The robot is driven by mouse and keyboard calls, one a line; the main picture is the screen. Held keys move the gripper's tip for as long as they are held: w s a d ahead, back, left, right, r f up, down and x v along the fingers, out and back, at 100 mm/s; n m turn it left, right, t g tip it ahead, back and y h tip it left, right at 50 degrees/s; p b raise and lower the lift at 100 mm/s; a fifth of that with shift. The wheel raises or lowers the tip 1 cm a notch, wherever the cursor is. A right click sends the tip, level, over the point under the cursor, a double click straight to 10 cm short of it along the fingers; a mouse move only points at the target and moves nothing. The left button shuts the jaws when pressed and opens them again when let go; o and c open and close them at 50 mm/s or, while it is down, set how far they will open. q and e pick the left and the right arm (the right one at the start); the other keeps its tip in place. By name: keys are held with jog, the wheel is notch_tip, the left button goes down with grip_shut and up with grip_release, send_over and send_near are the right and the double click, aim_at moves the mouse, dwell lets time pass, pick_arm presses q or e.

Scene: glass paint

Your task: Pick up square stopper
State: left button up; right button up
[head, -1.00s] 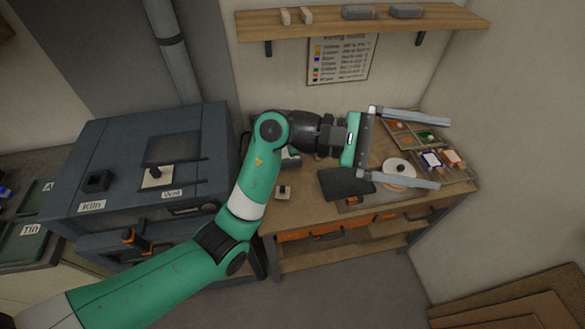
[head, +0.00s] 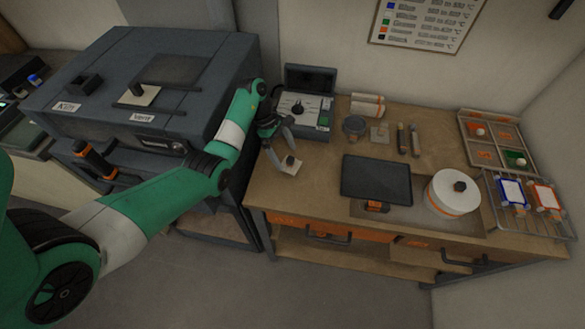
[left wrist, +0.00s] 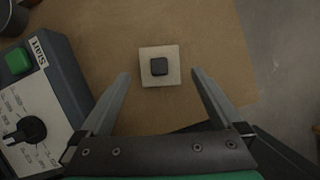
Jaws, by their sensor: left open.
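The square stopper (head: 290,166) is a small pale square plate with a dark square knob on top. It lies flat on the wooden bench (head: 262,190), near its left end, in the head view. In the left wrist view the stopper (left wrist: 159,66) is just beyond the fingertips and centred between them. My left gripper (head: 280,150) is open and empty, pointing down above the stopper, with its fingers apart from it. A similar pale plate with a dark knob (head: 137,95) sits on the kiln's top by the Vent label. My right gripper is not in view.
The dark kiln (head: 215,60) stands left of the bench. A control box (head: 303,112) with a dial and green button is close behind the gripper. A dark tray (head: 376,180) and a round white turntable (head: 452,192) are to the right. Bare wood surrounds the stopper.

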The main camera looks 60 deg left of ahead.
aim_at(290, 163)
pick_arm(q)
jog(key=b+x, duration=0.1)
jog(key=x, duration=0.4)
jog(key=shift+d, duration=0.1)
jog(key=shift+r, duration=0.1)
jog(key=c, duration=1.3)
notch_tip(290, 163, up, 10)
jog(key=p, duration=0.3)
jog(key=shift+c, duration=0.2)
notch_tip(290, 163, up, 3)
jog(key=p, duration=0.3)
jog(key=shift+p, duration=0.35)
